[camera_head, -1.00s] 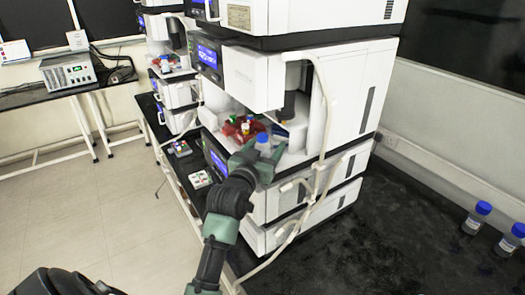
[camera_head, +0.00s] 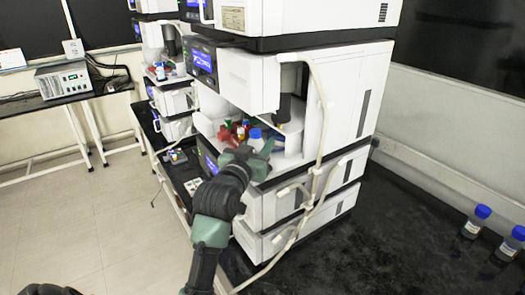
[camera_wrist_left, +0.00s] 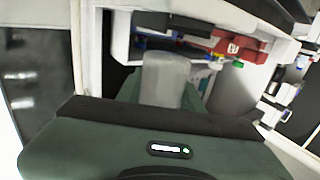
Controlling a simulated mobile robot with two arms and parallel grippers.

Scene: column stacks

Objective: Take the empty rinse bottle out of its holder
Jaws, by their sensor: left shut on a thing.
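My left gripper (camera_head: 252,155) is shut on a small clear bottle with a blue cap (camera_head: 256,134) at the front of the open bay in the tall white instrument stack. In the left wrist view the bottle (camera_wrist_left: 165,80) shows as a grey, see-through cylinder between the dark green fingers. The cap stands above the fingers in the head view, and the bottle looks about upright. The gripper hides its lower part, so I cannot tell whether its base still touches a holder. My right gripper is not in view.
Red racks with coloured caps (camera_head: 236,130) sit just behind the bottle in the bay. A pale tube (camera_head: 322,110) hangs down the stack's front, right of my gripper. Blue-capped bottles (camera_head: 475,222) stand on the black bench at right, which is otherwise clear.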

